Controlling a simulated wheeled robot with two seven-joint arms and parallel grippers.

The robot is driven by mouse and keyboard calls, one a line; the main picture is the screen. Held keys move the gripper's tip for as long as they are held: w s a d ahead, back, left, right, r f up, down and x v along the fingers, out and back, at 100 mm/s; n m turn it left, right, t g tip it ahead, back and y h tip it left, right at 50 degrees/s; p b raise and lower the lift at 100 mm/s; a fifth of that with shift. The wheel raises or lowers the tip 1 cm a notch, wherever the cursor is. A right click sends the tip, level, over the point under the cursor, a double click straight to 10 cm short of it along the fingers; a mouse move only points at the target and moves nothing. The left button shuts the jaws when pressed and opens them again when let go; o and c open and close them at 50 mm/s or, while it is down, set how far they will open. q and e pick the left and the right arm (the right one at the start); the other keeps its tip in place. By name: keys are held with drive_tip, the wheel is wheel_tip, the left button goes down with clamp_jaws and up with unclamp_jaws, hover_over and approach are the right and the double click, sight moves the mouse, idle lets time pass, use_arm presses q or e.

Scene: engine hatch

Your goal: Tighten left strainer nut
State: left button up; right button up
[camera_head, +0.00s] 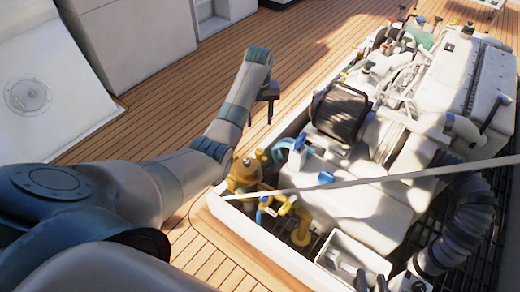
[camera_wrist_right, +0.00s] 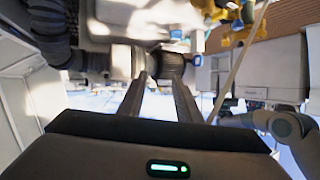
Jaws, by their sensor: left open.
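The brass-yellow strainer assembly (camera_head: 243,175) stands at the near left corner of the engine hatch, with a second yellow fitting (camera_head: 302,226) to its right. Its nut is too small to pick out for certain. The yellow parts also show at the top right of the right wrist view (camera_wrist_right: 236,22). My left gripper (camera_head: 269,108) is open and empty above the deck, beyond and above the strainer, apart from it. My right gripper (camera_wrist_right: 160,80) shows two separated fingers with no object between them in the right wrist view. In the head view, only dark tips (camera_head: 372,281) show at the bottom edge.
The white engine (camera_head: 405,130) with a black ribbed cylinder (camera_head: 340,112) fills the hatch. A thin pale rod (camera_head: 400,177) crosses above it. Blue handles (camera_head: 262,209) and a dark corrugated hose (camera_head: 470,225) are nearby. Wooden deck (camera_head: 165,125) lies clear on the left.

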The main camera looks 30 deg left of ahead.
use_arm(q)
drive_tip(key=b, duration=0.2)
approach(259, 151)
drive_tip(key=shift+d, duration=0.1)
wheel_tip(259, 151, down, 7)
drive_tip(key=b, duration=0.2)
drive_tip(key=shift+f+b, duration=0.15)
drive_tip(key=shift+b, duration=0.25)
drive_tip(key=shift+f, duration=0.65)
use_arm(e)
wheel_tip(259, 151, up, 17)
drive_tip(key=s+a+t+y, duration=0.2)
drive_tip(key=t+y, duration=0.1)
drive_tip(key=t, duration=0.8)
drive_tip(key=shift+s, duration=0.3)
drive_tip(key=shift+r, duration=0.1)
use_arm(q)
drive_tip(key=c, duration=1)
use_arm(e)
drive_tip(key=shift+y, duration=0.4)
